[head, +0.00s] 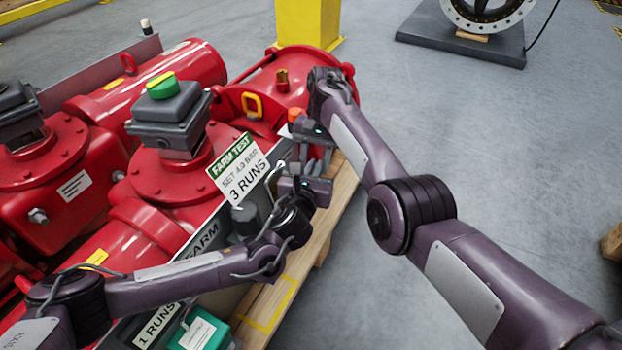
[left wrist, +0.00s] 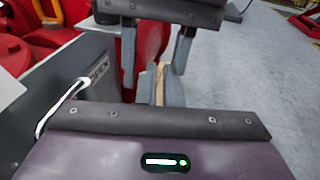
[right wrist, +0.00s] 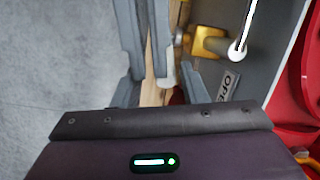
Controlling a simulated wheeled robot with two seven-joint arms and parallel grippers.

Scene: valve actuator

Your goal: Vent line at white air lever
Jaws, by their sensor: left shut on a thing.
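The white air lever (right wrist: 242,32) and its brass fitting (right wrist: 209,42) show at upper right in the right wrist view, beside a label ending in OPEN. A bent white rod, likely the same lever, shows left of my left gripper in the left wrist view (left wrist: 60,106). My left gripper (head: 318,170) is beside the panel, with its fingers close together on something I cannot make out. The lever appears apart from these fingers. My right gripper (right wrist: 158,85) faces it from the far side, fingers apart. The two grippers' fingers overlap in view, so contact is unclear.
Red actuators (head: 165,200) fill the left, with a FARM TEST sign (head: 238,166) near my left gripper. A wooden pallet (head: 322,225) lies beneath. A yellow post (head: 307,22) stands behind.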

